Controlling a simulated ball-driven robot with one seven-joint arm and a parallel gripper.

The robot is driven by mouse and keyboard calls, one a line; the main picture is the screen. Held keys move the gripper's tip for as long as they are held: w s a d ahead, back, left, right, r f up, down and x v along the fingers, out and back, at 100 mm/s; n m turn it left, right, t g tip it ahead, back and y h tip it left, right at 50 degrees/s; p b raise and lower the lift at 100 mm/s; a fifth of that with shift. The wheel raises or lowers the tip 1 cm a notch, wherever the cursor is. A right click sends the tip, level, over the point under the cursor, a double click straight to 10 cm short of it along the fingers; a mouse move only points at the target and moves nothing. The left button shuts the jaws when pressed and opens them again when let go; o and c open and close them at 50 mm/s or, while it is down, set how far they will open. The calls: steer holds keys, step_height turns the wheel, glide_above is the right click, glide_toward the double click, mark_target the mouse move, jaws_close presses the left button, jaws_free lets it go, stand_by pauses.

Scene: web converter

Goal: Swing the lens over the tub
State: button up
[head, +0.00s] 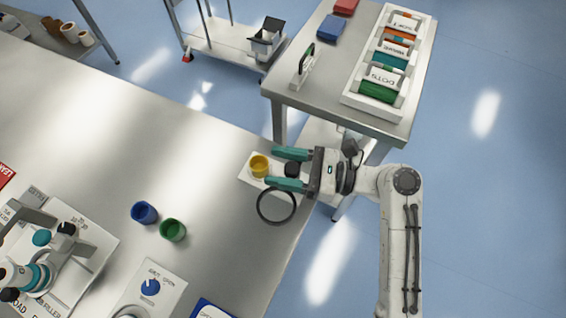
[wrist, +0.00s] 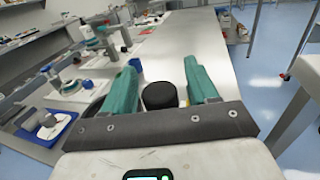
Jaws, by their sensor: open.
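My gripper (head: 272,167) has teal fingers and is open at the right edge of the long bench, pointing left. A black round knob (head: 292,169) stands between the fingers; the wrist view shows the knob (wrist: 159,95) there with gaps to both fingers. A yellow tub (head: 259,166) sits on a pale plate (head: 248,177), just beyond the fingertips. The lens, a black ring (head: 276,206), is in front of the plate and below the lower finger in the head view, apart from the tub. The lens's joint to the knob is hidden by my gripper.
A blue cup (head: 144,213) and a green cup (head: 173,230) stand on the bench to the left. A panel with a blue dial (head: 150,287) lies nearer. A side table (head: 335,90) holding a rack of coloured rolls stands beyond my gripper. The bench's middle is clear.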

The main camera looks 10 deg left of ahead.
steer(key=shift+c, duration=0.2)
jaws_close()
stand_by(0.3)
